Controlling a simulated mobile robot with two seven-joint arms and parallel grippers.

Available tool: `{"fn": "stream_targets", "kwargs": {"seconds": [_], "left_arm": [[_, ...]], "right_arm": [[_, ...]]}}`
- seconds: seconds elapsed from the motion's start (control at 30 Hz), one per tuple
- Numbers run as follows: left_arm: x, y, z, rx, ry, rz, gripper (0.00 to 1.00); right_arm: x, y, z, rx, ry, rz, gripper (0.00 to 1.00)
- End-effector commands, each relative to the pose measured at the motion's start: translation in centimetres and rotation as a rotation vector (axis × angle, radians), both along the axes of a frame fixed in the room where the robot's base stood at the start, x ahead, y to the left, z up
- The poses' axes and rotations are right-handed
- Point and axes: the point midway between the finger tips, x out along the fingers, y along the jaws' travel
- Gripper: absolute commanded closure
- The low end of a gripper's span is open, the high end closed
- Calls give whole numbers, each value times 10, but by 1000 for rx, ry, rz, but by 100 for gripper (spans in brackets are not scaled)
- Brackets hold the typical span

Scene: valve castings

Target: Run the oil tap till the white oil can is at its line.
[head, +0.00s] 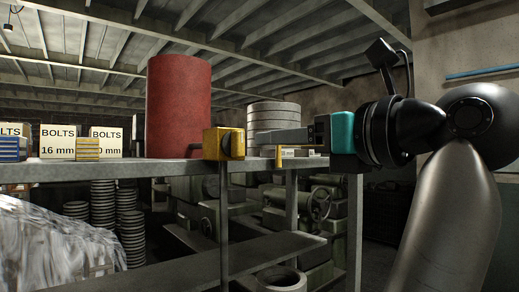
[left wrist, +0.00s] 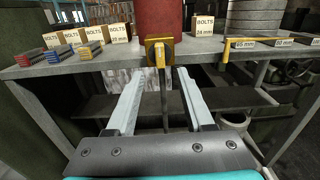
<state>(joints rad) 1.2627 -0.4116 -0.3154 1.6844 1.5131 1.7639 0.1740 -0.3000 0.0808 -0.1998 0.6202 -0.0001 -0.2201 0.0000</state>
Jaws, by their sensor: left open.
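A red drum (head: 179,105) stands on a grey shelf; its lower part shows in the left wrist view (left wrist: 158,18). A yellow block with a dark round part (head: 224,144), probably the oil tap, sits at the shelf's front edge by the drum. In the left wrist view the yellow block (left wrist: 151,44) has a yellow lever-like piece in front. My left gripper (head: 251,139) points at this block. In the left wrist view its two fingers (left wrist: 159,74) are apart and empty, short of the block. I cannot see a white oil can or its line. My right gripper is out of view.
The shelf edge (left wrist: 105,62) runs across in front. Cartons marked BOLTS (head: 59,142) and small coloured stacks (left wrist: 90,51) stand left. Grey discs (head: 273,116) are piled right of the drum. A yellow bar (left wrist: 243,40) sticks out at right. A lower shelf (head: 215,262) lies beneath.

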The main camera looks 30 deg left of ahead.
Motion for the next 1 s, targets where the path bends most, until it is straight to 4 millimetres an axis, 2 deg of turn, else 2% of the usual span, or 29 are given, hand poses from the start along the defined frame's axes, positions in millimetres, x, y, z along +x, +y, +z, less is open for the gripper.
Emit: {"fn": "stream_targets", "kwargs": {"seconds": [0.1, 0.33, 0.53, 1.0], "left_arm": [[-10, -22, 0, 2, -3, 2, 48], [-19, -47, 1, 2, -1, 1, 48], [-22, -52, 0, 0, -1, 1, 48], [-18, -49, -5, 16, 13, 16, 48]], "right_arm": [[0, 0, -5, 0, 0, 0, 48], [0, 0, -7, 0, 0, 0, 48], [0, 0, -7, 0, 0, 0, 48], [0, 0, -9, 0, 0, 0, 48]]}}
